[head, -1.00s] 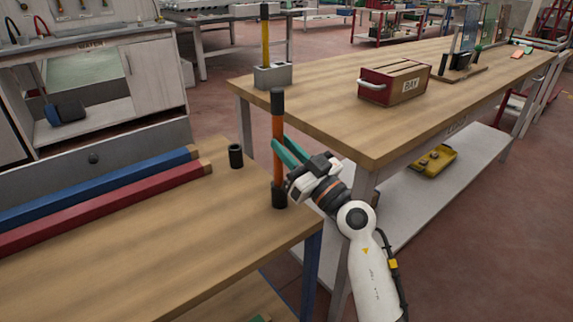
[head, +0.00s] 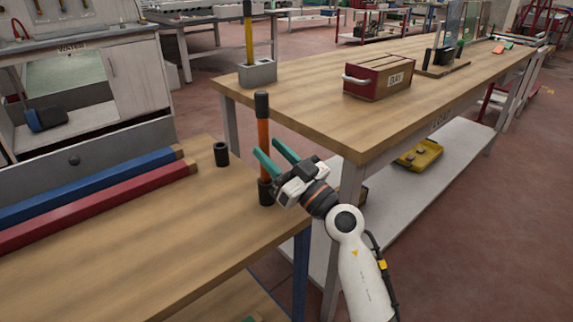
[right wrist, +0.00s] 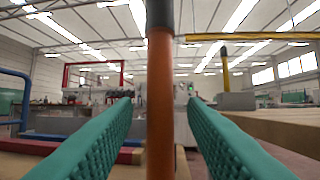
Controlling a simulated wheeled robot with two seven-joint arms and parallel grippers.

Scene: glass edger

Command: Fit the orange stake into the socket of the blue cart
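The orange stake (head: 263,139) stands upright at the near table's right corner, with a black top end and its foot in a black socket (head: 266,192). My right gripper (head: 266,147) is open, with one green finger on each side of the stake's middle in the picture. The stake also shows between the fingers in the right wrist view (right wrist: 160,110), with a gap on either side. I cannot tell how deep it sits between them. An empty-looking black socket (head: 221,154) stands left of the stake. The near table (head: 150,235) has a blue leg. My left gripper is out of view.
A blue bar (head: 90,187) and a red bar (head: 100,205) lie at the near table's back left. On the long wooden table (head: 330,125), a yellow stake (head: 248,40) stands in a grey block (head: 257,73), and a red box (head: 378,78) sits right of it. A yellow object (head: 419,155) lies on the shelf below.

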